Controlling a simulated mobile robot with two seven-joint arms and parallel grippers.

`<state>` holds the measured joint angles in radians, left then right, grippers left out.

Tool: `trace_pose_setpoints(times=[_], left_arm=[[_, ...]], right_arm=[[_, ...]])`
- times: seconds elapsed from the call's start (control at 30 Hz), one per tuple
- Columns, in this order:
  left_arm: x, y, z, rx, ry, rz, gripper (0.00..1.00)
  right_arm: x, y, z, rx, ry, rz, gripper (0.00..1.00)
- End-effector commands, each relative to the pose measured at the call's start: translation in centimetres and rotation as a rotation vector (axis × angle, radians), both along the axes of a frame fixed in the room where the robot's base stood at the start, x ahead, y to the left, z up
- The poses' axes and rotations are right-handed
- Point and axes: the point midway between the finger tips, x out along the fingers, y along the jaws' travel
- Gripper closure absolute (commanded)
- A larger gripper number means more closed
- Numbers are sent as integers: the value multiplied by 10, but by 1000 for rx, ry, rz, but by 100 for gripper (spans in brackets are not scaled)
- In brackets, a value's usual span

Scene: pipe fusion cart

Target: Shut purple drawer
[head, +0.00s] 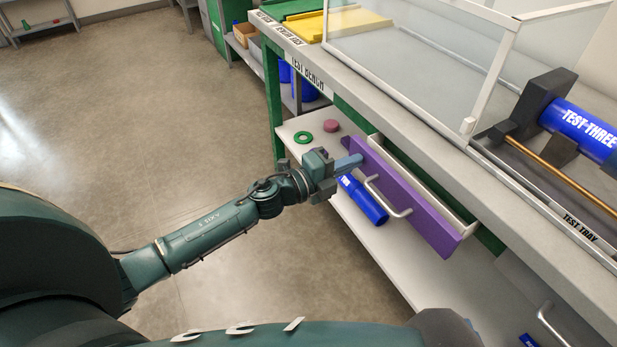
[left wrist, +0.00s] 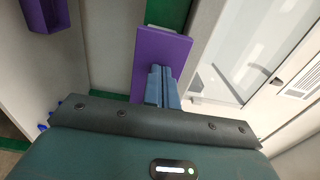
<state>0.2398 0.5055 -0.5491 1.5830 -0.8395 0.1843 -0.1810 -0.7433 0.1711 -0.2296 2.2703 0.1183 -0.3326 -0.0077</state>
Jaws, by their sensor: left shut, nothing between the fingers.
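The purple drawer (head: 410,195) is under the test bench, its purple front standing out from the bench with a light metal handle (head: 388,198) on it. Pale drawer sides show behind the front, so it is partly open. My left gripper (head: 348,163) is shut and empty, its fingertips at the left end of the purple front. In the left wrist view the closed fingers (left wrist: 162,85) overlap the purple front (left wrist: 158,60); I cannot tell whether they touch it. My right gripper is not in view.
A blue cylinder (head: 362,200), a green ring (head: 303,137) and a pink disc (head: 331,126) are on the white lower shelf (head: 375,250). The bench top (head: 405,105) carries a clear-walled case and a blue cylinder marked TEST THREE (head: 585,130). The floor at left is clear.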

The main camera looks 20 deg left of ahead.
Motion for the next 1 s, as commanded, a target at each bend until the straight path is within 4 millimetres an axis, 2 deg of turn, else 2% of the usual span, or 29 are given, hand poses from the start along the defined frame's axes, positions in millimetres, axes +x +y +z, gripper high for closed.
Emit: trace_pose_setpoints(times=[0.2,0.4,0.6,1.0], left_arm=[[34,-27,0,0,-2,-1,100],[53,-42,-1,0,0,-1,100],[61,-48,0,-1,-1,0,100],[63,-49,3,-3,-4,3,100]], right_arm=[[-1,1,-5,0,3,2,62],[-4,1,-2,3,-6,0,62],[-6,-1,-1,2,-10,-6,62],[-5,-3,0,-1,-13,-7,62]])
